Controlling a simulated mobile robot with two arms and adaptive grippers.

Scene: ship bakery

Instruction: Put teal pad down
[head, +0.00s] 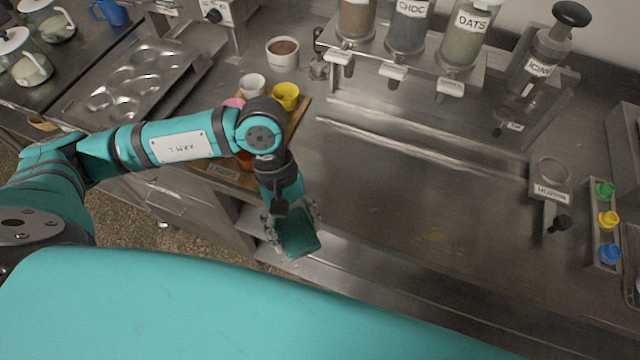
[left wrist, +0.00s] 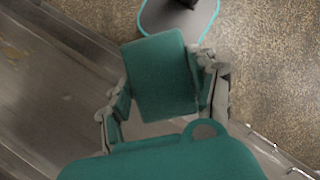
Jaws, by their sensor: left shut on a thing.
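The teal pad (head: 299,240) is a flat, dark teal block held in my left gripper (head: 294,222) near the counter's front edge. In the left wrist view the pad (left wrist: 160,78) sits between the two fingers of the left gripper (left wrist: 162,88), one finger at each side. I cannot tell its exact height, and no surface is clearly seen touching it. My right gripper is not in view.
The steel counter (head: 400,190) is mostly clear right of the gripper. A wooden board (head: 298,118) with cups, including a yellow cup (head: 286,95), lies behind my left arm. Dispensers line the back. A muffin tin (head: 130,85) is left; colored knobs (head: 607,219) are right.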

